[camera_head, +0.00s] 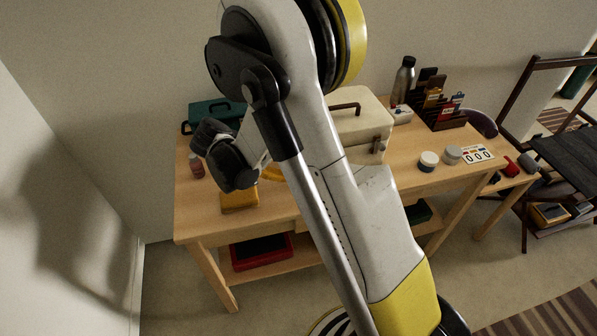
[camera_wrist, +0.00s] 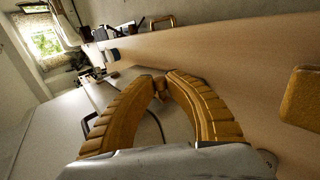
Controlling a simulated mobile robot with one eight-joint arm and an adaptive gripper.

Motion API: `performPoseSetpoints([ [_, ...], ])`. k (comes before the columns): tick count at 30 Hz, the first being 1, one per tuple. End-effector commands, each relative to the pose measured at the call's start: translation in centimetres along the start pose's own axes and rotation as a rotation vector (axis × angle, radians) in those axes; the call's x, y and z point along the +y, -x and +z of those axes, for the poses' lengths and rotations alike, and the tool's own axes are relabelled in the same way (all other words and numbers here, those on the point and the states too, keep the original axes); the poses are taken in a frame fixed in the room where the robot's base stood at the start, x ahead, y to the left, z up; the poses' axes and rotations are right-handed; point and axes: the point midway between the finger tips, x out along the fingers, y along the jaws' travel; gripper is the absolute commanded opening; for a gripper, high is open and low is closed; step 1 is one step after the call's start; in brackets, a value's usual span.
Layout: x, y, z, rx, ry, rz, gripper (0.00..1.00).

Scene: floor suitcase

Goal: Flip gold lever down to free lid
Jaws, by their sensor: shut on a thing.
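The cream case (camera_head: 362,132) stands shut on the table, with a dark brown handle (camera_head: 345,108) on its lid. A clasp (camera_head: 379,146) shows on its front right. My arm hides the left part of its front. In the wrist view, the cream case (camera_wrist: 55,135) fills the lower left, tilted by the camera's roll. My gripper (camera_wrist: 160,82) has its two ridged yellow fingers bowed together at the case's near front side. The tips close on a small gold-brown piece, seemingly the gold lever (camera_wrist: 160,87); the fingers mostly hide it, so its angle cannot be told.
The wooden table (camera_head: 410,160) has a yellow block (camera_head: 240,199) at the front left. Round tubs (camera_head: 428,161), a dark organizer (camera_head: 440,112) and a metal bottle (camera_head: 404,78) stand right.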

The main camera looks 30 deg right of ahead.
Motion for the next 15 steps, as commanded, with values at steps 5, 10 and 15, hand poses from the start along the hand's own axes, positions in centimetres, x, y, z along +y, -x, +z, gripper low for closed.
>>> performPoseSetpoints([
  [5, -0.09, -0.07, 0.03, -0.001, 0.001, 0.0, 0.0],
  [10, -0.11, -0.08, 0.03, -0.001, 0.001, -0.001, 0.0],
  [15, -0.11, -0.06, 0.02, -0.001, 0.001, -0.001, 0.39],
])
